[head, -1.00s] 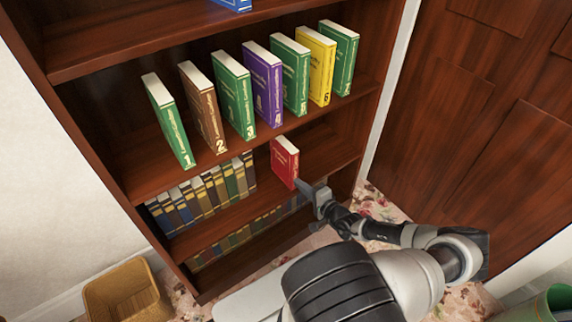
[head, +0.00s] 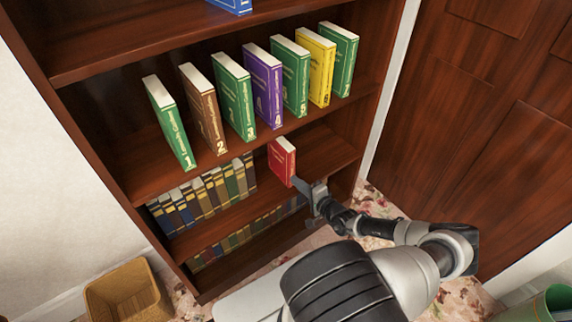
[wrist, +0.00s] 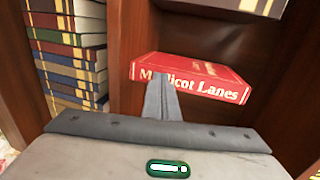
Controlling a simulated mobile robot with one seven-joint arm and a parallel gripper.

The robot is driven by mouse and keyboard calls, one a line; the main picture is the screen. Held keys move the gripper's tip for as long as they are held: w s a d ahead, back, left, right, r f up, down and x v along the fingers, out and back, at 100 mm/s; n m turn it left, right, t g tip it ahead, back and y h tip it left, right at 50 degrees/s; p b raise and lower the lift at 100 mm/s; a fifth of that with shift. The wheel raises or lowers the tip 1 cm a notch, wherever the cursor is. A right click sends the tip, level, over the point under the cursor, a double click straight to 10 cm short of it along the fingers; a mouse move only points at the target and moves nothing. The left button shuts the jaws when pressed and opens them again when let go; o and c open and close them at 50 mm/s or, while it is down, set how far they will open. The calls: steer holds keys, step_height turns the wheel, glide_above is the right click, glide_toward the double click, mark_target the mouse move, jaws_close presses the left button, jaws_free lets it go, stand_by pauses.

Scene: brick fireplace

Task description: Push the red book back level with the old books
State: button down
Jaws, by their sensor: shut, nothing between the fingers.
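The red book (head: 283,161) stands upright on the shelf below the numbered volumes, to the right of the old books (head: 205,192). Its spine sits nearer the shelf's front edge than theirs. My gripper (head: 298,182) is shut and empty, its tip at the lower part of the red spine. In the wrist view, the shut fingers (wrist: 163,88) overlap the spine of the red book (wrist: 195,76), lettered "Medlicot Lanes"; contact looks likely but is not certain. The end of an old book (wrist: 245,5) shows at the top of the wrist view.
Numbered volumes, such as the purple one (head: 263,87), stand on the shelf above. More old books (wrist: 70,50) fill the shelf below. The shelf is bare right of the red book. A wicker basket (head: 125,292) and a wooden door (head: 480,120) flank the bookcase.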

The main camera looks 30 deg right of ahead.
mark_target(289, 173)
steer(key=shift+r+x, duration=0.25)
steer(key=shift+x, duration=0.85)
steer(key=shift+w, duration=0.15)
steer(key=shift+r+p+x, duration=0.15)
steer(key=shift+x, duration=0.6)
steer(key=shift+r+p+x, duration=0.15)
steer(key=shift+x, duration=0.55)
steer(key=shift+p+v, duration=0.85)
steer(key=shift+v, duration=0.35)
steer(key=f+p+v, duration=0.1)
steer(key=p+v, duration=0.2)
steer(key=v, duration=0.4)
steer(key=shift+s+f, duration=0.45)
steer(key=shift+f, duration=0.1)
